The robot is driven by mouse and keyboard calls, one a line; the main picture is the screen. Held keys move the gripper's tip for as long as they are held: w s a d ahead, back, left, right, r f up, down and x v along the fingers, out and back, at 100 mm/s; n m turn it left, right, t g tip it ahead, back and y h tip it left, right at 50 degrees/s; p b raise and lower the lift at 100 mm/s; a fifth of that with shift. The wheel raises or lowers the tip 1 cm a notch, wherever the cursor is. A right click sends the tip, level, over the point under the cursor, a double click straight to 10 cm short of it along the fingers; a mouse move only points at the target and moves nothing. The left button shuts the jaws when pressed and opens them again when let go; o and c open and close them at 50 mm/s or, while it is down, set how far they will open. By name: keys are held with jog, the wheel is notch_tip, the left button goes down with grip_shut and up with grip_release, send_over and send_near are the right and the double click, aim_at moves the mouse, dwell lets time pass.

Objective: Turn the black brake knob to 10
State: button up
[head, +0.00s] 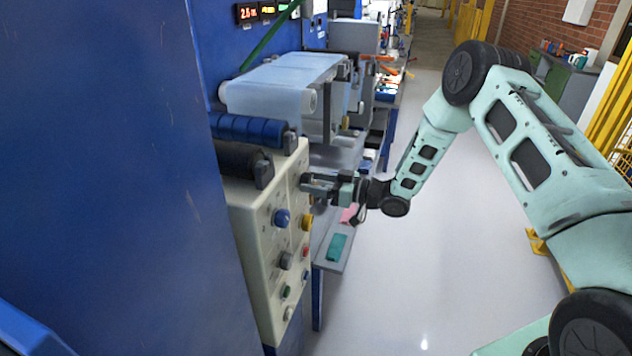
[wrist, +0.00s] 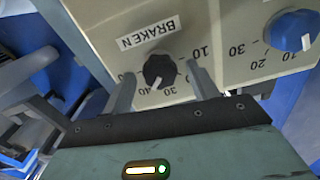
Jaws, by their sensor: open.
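The black brake knob (wrist: 160,71) is on the cream panel (wrist: 225,30) in the wrist view, under a label reading BRAKEN. Its white pointer slants down and left in that view, toward about the 30 mark. My gripper (wrist: 163,87) is open, with one finger on each side of the knob. I cannot tell whether either finger touches it. In the head view my gripper (head: 305,183) is at the upper part of the panel, and I cannot make out the black knob there.
A blue knob (wrist: 291,30) with its own scale is beside the black one; it also shows in the head view (head: 282,217). Several buttons (head: 286,291) are lower on the panel. Rollers (head: 250,130) are behind it. The floor to the right (head: 440,240) is clear.

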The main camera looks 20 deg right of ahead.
jog(key=c, duration=1)
